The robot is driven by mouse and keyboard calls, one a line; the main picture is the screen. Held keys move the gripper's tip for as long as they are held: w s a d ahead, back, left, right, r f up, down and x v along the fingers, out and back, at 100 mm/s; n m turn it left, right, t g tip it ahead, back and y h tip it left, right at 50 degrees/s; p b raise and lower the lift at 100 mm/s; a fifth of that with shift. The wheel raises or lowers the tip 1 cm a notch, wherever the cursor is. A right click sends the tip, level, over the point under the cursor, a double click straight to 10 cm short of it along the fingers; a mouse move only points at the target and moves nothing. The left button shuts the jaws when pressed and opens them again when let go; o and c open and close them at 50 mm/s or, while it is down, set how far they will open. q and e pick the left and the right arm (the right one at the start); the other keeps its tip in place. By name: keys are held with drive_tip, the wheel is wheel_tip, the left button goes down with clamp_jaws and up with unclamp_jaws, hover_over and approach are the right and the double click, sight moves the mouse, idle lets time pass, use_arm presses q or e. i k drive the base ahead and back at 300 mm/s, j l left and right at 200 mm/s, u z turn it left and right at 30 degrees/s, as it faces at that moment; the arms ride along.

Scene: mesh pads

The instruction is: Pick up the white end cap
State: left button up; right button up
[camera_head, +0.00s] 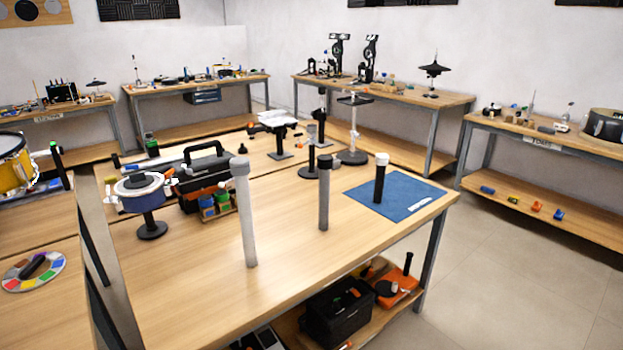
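A white end cap (382,159) sits on top of an upright black post (379,185). The post stands on a blue mat (415,200) at the right end of the near table. A light grey upright tube (247,220) with a grey cap (239,165) stands at the table's front, left of the mat. A darker grey upright tube (323,200) with a dark cap (325,161) stands between them. Neither of my grippers shows in the head view.
The near wooden table (190,290) has bare room at its front left. A black toolbox (205,175), a round blue-and-white item on a stand (140,190) and several black stands (310,160) occupy its back. Other workbenches line the walls.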

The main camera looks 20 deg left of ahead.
sight(380, 158)
drive_tip(key=u, duration=0.25)
drive_tip(key=i+l+u, duration=0.15)
drive_tip(key=u, duration=0.2)
drive_tip(key=i+l+u, duration=0.15)
drive_tip(key=u, duration=0.2)
drive_tip(key=i+l+u, duration=0.15)
drive_tip(key=u, duration=0.2)
drive_tip(key=i+l+u, duration=0.1)
drive_tip(key=l, duration=0.35)
drive_tip(key=i+l+u, duration=0.1)
drive_tip(key=l, duration=0.35)
drive_tip(key=i+l, duration=0.25)
drive_tip(key=l, duration=0.2)
drive_tip(key=i+l+u, duration=0.15)
drive_tip(key=l, duration=0.35)
drive_tip(key=l+u, duration=0.1)
drive_tip(key=l, duration=0.35)
drive_tip(key=i+l+u, duration=0.1)
drive_tip(key=l, duration=0.4)
drive_tip(key=i+l, duration=0.1)
drive_tip(key=l, duration=0.3)
drive_tip(key=i+l, duration=0.1)
drive_tip(key=l, duration=0.35)
drive_tip(key=i+l, duration=0.1)
drive_tip(key=l, duration=0.3)
